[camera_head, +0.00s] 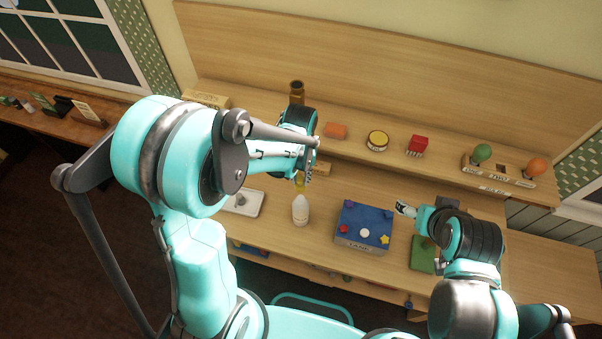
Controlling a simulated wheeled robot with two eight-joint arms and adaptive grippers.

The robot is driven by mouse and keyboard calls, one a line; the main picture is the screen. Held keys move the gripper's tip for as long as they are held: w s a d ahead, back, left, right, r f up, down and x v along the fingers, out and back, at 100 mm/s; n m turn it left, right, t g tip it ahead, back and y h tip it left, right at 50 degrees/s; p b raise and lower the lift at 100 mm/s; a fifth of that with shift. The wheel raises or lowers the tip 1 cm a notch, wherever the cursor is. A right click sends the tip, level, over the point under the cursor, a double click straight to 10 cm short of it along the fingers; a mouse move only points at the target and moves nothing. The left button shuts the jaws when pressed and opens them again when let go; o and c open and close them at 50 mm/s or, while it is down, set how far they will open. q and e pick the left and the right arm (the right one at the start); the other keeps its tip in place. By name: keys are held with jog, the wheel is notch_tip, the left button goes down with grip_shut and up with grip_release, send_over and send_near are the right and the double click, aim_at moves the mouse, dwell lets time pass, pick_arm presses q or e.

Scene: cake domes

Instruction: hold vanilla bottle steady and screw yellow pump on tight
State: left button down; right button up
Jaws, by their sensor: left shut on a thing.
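The vanilla bottle (300,212), a pale cream bottle, stands upright on the wooden table left of the blue box. The yellow pump (300,183) shows as a small yellow piece at the bottle's neck, just under my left gripper (305,174). My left gripper is shut on the yellow pump; its fingers partly hide it. I cannot tell how tightly pump and bottle are joined. My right gripper (409,209) is low over the table right of the blue box, apart from the bottle. Its fingers are too small and turned away to tell whether they are open.
A blue-topped box (364,216) with coloured shapes stands right of the bottle. A white tray (248,205) lies to its left. A green block (423,255) is near my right arm. The raised back shelf holds a brown bottle (297,92), a yellow-lidded tin (378,140) and a red item (418,145).

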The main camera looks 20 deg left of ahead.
aim_at(301, 185)
pick_arm(q)
jog(key=shift+w+f, duration=0.15)
jog(key=shift+w, duration=0.15)
jog(key=shift+s+f+b, duration=0.15)
jog(key=shift+f+b, duration=0.45)
jog(key=shift+b, duration=0.3)
notch_tip(301, 185, down, 4)
jog(key=b, duration=0.3)
jog(key=shift+b, duration=0.4)
jog(key=shift+f, duration=0.1)
pick_arm(e)
notch_tip(301, 185, down, 6)
jog(key=shift+w+r, duration=0.1)
jog(key=shift+w, duration=0.05)
pick_arm(q)
jog(key=shift+b, duration=0.4)
pick_arm(e)
jog(key=shift+f, duration=0.4)
pick_arm(q)
jog(key=shift+f+b, duration=1.5)
pick_arm(e)
jog(key=shift+f, duration=1.5)
